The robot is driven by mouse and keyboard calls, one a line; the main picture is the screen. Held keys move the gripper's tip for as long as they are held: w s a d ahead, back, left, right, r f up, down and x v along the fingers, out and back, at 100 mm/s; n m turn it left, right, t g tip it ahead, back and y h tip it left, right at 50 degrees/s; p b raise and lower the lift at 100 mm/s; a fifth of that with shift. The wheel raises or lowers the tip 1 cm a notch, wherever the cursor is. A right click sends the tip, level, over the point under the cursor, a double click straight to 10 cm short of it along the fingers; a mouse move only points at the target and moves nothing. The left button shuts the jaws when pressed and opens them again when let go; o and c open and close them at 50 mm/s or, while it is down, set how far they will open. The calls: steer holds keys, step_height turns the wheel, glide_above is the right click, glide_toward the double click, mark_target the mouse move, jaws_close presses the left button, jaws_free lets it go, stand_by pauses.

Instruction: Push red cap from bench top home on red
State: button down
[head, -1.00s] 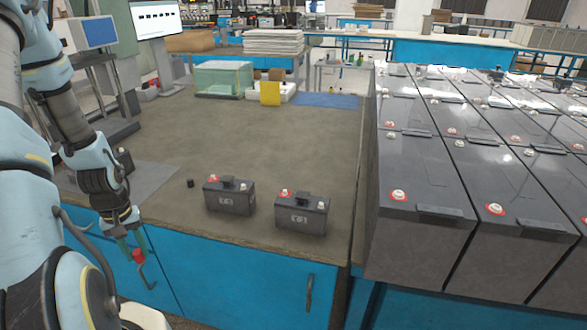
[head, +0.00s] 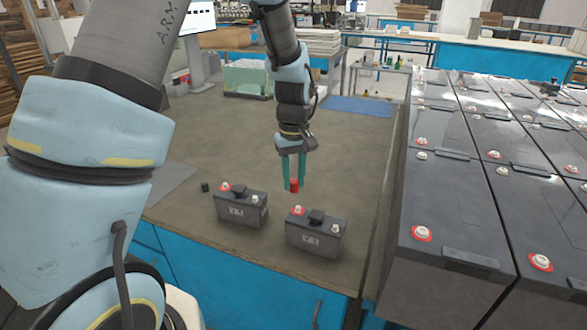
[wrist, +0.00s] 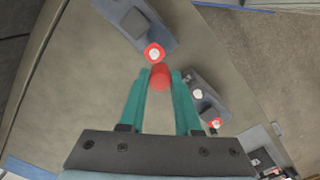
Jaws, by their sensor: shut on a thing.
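My gripper (head: 294,184) is shut on a red cap (head: 294,186) and holds it above the bench, near the two small batteries. In the wrist view the red cap (wrist: 160,77) sits between the teal fingertips (wrist: 159,82). The right small battery (head: 315,238) has a red-ringed terminal (head: 298,211) and a plain pale one (head: 337,228). In the wrist view a red-ringed terminal (wrist: 154,54) shows just beyond the cap. The left small battery (head: 241,210) also has a red-ringed terminal (head: 224,188) and a plain pale one (head: 255,199). The cap is apart from both batteries in the head view.
A small black cap (head: 205,187) stands left of the left battery. Rows of large dark batteries (head: 455,200) stand on the right across a gap. A glass tank (head: 246,79) and a blue mat (head: 357,106) are at the back. The bench middle is clear.

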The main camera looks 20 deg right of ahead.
mark_target(298, 191)
steer(key=shift+s+d+r, duration=0.15)
steer(key=shift+d+r, duration=0.05)
steer(key=shift+d, duration=0.35)
steer(key=shift+f+b, duration=1.85)
steer(key=shift+f, duration=0.35)
steer(key=shift+r+p, duration=0.1)
steer(key=shift+p, duration=0.25)
steer(key=shift+f+b, duration=0.7)
steer(key=shift+f, duration=0.85)
stand_by(0.8)
steer(key=shift+c, duration=0.3)
jaws_free()
stand_by(0.5)
steer(key=shift+r, duration=0.15)
